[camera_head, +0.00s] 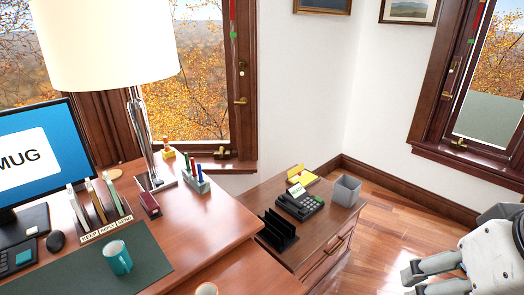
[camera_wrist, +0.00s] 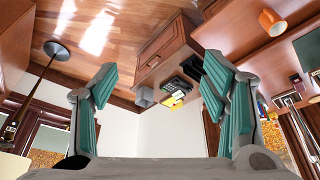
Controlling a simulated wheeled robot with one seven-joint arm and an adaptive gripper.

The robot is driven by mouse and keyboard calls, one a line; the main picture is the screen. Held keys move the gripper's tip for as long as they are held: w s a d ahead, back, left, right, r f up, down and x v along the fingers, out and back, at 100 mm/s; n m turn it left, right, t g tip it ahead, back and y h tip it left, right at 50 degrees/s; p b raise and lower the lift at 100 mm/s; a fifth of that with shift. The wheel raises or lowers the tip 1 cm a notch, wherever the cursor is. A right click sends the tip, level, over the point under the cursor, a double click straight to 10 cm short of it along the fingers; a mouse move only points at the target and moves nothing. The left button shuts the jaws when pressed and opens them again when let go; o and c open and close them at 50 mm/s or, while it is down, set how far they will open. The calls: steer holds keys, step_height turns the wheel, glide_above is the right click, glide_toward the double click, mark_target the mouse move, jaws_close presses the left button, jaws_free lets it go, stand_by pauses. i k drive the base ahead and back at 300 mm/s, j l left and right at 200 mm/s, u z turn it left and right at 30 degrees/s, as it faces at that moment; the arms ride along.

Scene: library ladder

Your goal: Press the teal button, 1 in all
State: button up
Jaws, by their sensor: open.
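A dark device (camera_head: 18,259) lies on the desk at the left edge of the head view, below the monitor. It carries a small teal patch (camera_head: 25,257) that looks like a button or key; its details are too small to tell. My gripper (camera_head: 416,280) is at the lower right of the head view, over the floor and far from that device. In the wrist view its two teal-padded fingers (camera_wrist: 155,75) are spread apart with nothing between them. I cannot make out the dark device in the wrist view.
The desk holds a lamp (camera_head: 145,125), monitor (camera_head: 40,150), mouse (camera_head: 55,242), teal mug (camera_head: 117,258) and file rack (camera_head: 100,210). A low cabinet (camera_head: 315,238) bears a desk phone (camera_head: 300,204), black rack (camera_head: 276,232) and grey bin (camera_head: 346,190). Floor (camera_head: 385,225) is open right of it.

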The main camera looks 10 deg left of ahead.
mark_target(21, 258)
steer(key=u, duration=2.2)
